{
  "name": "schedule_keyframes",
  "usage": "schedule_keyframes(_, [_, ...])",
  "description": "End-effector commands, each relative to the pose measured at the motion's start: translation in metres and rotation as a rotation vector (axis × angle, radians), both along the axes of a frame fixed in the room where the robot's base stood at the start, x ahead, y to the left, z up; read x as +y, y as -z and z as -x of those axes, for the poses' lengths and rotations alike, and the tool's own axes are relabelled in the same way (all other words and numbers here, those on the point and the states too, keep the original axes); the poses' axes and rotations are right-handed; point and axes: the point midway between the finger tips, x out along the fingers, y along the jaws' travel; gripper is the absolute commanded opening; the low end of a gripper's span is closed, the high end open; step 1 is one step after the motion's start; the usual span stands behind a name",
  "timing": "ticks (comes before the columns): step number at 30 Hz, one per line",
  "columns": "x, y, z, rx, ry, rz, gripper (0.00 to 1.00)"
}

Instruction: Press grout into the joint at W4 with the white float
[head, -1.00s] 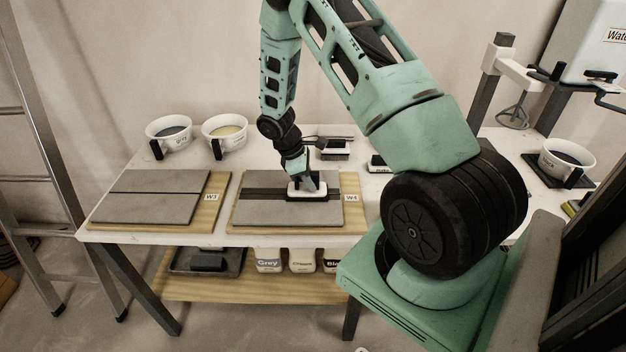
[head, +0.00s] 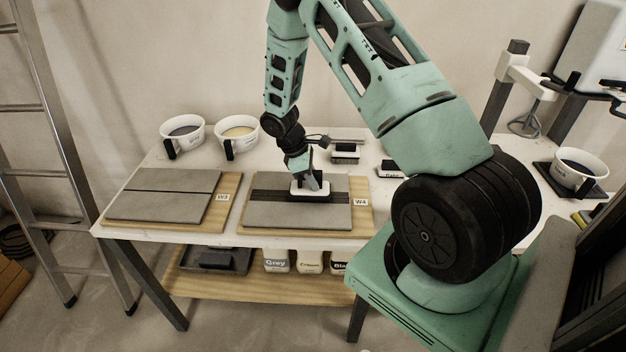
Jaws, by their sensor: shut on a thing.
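The W4 board (head: 364,224) lies on the white table, with grey tiles (head: 285,218) and a dark band (head: 268,196) running across between them. My gripper (head: 312,181) is shut on the white float (head: 305,193), which rests on or just over the dark band near the middle of the board. The gripper hides part of the float's top. The exact contact under the float is hidden. The W4 label (head: 361,202) is at the board's right edge.
The W3 board (head: 228,200) with tiles lies to the left. Two white tubs (head: 183,134) (head: 238,134) stand behind it. Another float-like tool (head: 345,152) and a small block (head: 389,170) lie behind W4. A tub (head: 578,170) stands far right. Containers (head: 308,262) sit on the lower shelf.

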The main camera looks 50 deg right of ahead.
Motion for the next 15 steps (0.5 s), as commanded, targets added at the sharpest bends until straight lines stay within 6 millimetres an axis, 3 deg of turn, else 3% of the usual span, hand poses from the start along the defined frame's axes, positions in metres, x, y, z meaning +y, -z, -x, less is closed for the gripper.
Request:
schedule_keyframes(1, [0.000, -0.010, 0.000, -0.001, 0.000, 0.001, 0.00])
schedule_keyframes(15, [0.000, -0.055, 0.000, 0.000, -0.001, 0.000, 0.00])
